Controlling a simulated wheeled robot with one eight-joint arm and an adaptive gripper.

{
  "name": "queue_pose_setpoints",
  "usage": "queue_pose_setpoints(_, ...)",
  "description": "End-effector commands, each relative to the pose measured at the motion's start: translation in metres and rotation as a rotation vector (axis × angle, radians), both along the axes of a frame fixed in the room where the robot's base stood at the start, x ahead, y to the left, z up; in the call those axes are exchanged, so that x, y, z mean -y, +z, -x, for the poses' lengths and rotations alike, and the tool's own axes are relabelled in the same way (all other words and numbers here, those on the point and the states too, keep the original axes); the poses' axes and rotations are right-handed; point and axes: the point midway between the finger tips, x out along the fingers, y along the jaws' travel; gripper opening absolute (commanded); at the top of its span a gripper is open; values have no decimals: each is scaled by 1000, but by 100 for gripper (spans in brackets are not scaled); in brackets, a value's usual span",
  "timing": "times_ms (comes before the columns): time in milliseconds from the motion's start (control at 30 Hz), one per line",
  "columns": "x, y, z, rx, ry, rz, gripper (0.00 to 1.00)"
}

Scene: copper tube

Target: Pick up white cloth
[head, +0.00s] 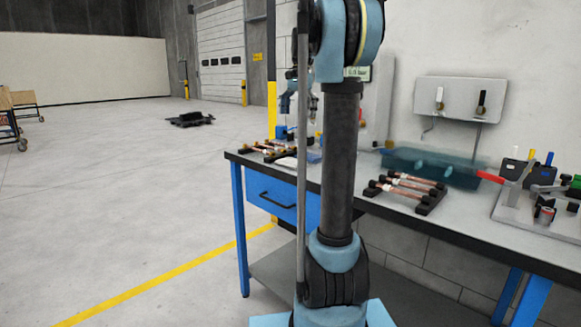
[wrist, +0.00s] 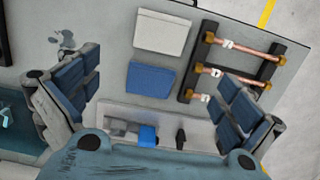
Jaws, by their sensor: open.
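The white cloth (wrist: 162,33) lies flat and folded on the grey bench top in the wrist view. A blue cloth (wrist: 152,78) lies just below it in that view. My gripper (wrist: 160,82) is open and empty, its two dark blue padded fingers wide apart on either side of the picture, above the bench. The white cloth sits beyond the fingertips, toward the top of the wrist view, apart from them. In the head view, my arm hides part of the bench, and the white cloth shows only as a pale sliver (head: 287,162).
A black rack with copper tubes (wrist: 235,47) lies right of the cloths. A pale tray (wrist: 115,118) with tools is below them. In the head view, another copper tube rack (head: 408,189), a teal bin (head: 440,168) and a tool plate (head: 510,208) stand farther right.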

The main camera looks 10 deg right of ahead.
Motion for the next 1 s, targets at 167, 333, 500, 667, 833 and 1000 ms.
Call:
queue_pose_setpoints(167, -1, -11, -4, -4, -10, -1, 100)
queue_pose_setpoints(333, -4, -39, -1, -3, -9, -1, 100)
queue_pose_setpoints(500, -7, -69, 2, -3, -9, -1, 100)
queue_pose_setpoints(667, -9, -95, 4, -3, -9, -1, 100)
queue_pose_setpoints(833, -11, -114, 5, -3, -9, -1, 100)
queue_pose_setpoints(1000, -12, -122, 6, -3, -9, -1, 100)
